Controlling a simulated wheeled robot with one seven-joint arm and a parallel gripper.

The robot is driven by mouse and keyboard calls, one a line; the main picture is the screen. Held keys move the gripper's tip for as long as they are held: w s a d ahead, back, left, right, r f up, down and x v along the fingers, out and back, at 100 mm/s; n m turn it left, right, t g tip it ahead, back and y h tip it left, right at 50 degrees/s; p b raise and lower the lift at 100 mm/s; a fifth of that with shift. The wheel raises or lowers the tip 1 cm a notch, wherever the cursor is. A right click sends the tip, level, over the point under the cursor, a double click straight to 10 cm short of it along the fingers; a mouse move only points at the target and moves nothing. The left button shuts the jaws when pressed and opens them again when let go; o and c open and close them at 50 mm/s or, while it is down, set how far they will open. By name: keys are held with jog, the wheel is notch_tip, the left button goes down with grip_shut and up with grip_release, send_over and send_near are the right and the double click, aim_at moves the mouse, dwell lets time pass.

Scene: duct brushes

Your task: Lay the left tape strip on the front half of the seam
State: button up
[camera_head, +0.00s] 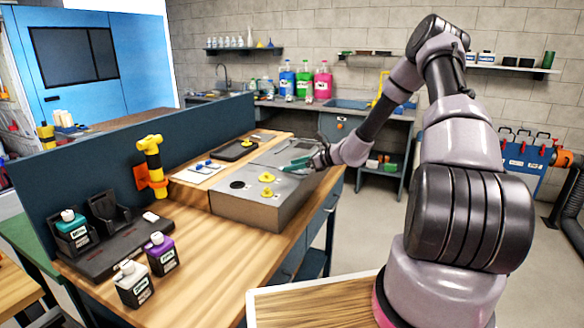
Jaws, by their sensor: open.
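My gripper (296,166) is open above the far right end of the grey duct box (240,208) on the workbench. Its teal fingers point left, and I cannot tell whether they touch the box. The box top carries two yellow knobs (267,178) and a dark round opening (237,184). The seam is too small to make out for certain, and my gripper hides part of the far top. A white sheet or tray (187,177) with small blue items lies left of the box. I cannot pick out the left tape strip.
A dark tray (236,149) lies behind the box. A yellow tool (150,160) stands in an orange holder on the left. Bottles (133,284) and a dark rack (118,245) stand front left. A blue panel (90,180) edges the bench. Bare wood lies in front of the box.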

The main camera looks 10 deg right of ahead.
jog(key=v, duration=1.1)
jog(key=s+a+r+n+g+h, duration=0.2)
jog(key=s+a+r+n, duration=0.1)
jog(key=s+r+n, duration=0.5)
jog(key=s+a+r+n+g+h, duration=0.1)
jog(key=s+a+r+n+g, duration=0.1)
jog(key=s+a+r+n, duration=0.5)
jog(key=s+d+r+n+t+h, duration=0.1)
jog(key=s+d+r+n+h, duration=0.2)
jog(key=s+r, duration=0.4)
jog(key=s+d+r+n+t+h, duration=0.2)
jog(key=s+r, duration=0.5)
jog(key=s, duration=0.4)
jog(key=shift+s+d+r+n+h, duration=0.2)
jog(key=shift+s+d+n+h, duration=0.3)
jog(key=shift+d, duration=0.45)
